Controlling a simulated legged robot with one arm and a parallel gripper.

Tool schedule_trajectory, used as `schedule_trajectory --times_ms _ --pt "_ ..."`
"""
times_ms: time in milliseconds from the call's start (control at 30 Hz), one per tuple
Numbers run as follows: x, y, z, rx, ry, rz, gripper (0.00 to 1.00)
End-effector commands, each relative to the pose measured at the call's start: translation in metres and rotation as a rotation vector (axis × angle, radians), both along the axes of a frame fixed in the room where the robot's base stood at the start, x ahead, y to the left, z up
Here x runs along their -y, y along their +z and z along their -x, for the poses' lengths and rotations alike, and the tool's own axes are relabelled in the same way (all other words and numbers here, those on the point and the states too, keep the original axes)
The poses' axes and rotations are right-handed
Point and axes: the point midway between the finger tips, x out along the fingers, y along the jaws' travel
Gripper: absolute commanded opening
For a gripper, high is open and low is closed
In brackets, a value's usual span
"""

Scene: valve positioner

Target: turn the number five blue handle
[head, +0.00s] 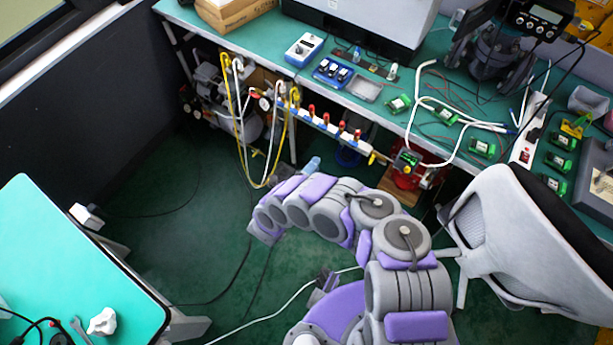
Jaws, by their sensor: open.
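A valve manifold (332,127) runs along the front edge of the green bench. It carries several red-topped valves (341,127), with small blue parts too small to make out. No number can be read, so I cannot tell which handle is number five. My gripper (300,175), at the end of my curled purple-and-grey arm, is below and to the left of the manifold, apart from it. It is open; its fingers are small and partly hidden by my arm. A pale blue piece (312,164) shows at its upper right; I cannot tell what it is.
Yellow and white hoses (240,130) hang left of the manifold. The green bench (270,35) holds a monitor and several small boards. A grey chair (520,235) stands at right, a teal table (80,255) at left. Green floor between is mostly clear, with loose cables.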

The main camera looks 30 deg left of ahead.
Motion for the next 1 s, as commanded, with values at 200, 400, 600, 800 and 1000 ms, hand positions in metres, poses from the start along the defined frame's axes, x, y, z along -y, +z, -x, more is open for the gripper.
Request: schedule_trajectory --times_ms 200,400,600,800,1000 --pt "-0.002 0.000 0.032 0.001 0.001 0.001 0.53" --pt "-0.002 0.000 0.041 0.001 -0.001 0.001 0.53" --pt "-0.002 0.000 0.041 0.001 -0.002 0.001 0.53" --pt "-0.002 0.000 0.041 0.000 -0.002 0.000 0.53" --pt "-0.002 0.000 0.041 0.000 -0.001 0.000 0.53"
